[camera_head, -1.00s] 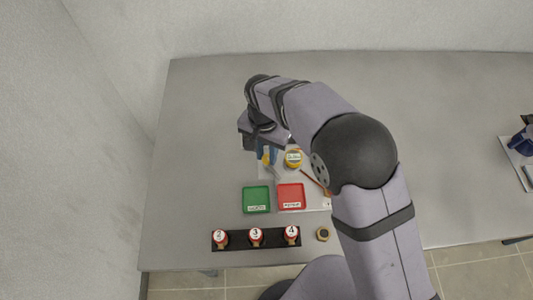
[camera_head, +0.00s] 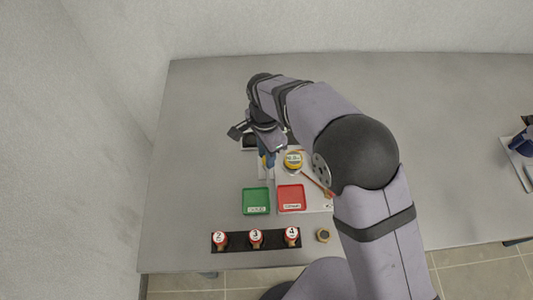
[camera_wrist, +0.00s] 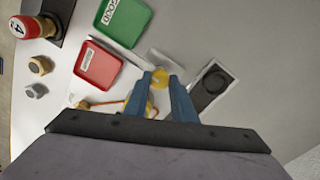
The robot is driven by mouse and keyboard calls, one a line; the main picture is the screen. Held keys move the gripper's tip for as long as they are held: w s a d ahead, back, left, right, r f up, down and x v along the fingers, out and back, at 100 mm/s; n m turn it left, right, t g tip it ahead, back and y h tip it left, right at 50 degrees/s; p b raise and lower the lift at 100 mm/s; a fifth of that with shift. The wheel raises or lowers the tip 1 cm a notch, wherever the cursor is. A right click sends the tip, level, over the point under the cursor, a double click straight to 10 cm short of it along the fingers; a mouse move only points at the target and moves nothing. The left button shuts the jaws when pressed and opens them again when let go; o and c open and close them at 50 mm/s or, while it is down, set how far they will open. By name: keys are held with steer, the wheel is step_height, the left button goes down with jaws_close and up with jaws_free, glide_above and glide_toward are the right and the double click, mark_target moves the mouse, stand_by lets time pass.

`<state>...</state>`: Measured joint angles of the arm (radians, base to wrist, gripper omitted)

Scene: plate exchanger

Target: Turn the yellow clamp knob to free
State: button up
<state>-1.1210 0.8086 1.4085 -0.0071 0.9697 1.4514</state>
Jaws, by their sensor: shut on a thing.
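The yellow clamp knob (camera_wrist: 159,79) shows between the two blue fingertips of my gripper (camera_wrist: 161,84) in the wrist view. The fingers are shut on it and hide part of it. In the head view a bit of the yellow knob (camera_head: 263,162) shows beside the blue fingers of my gripper (camera_head: 269,162), below my tilted wrist. The knob's marking, if it has one, cannot be read.
A round yellow-labelled part (camera_head: 293,161) stands just right of my gripper. A green tray (camera_head: 256,201) and a red tray (camera_head: 291,198) lie nearer. A black rack (camera_head: 236,244) holds numbered red-and-white pieces. The table left is clear.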

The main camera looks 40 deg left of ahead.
steer(key=shift+w+r, duration=0.1)
steer(key=shift+w, duration=0.05)
steer(key=o, duration=1)
steer(key=shift+o, duration=0.3)
steer(key=shift+a+r+b, duration=0.15)
steer(key=shift+r+b, duration=1)
steer(key=shift+r, duration=2.5)
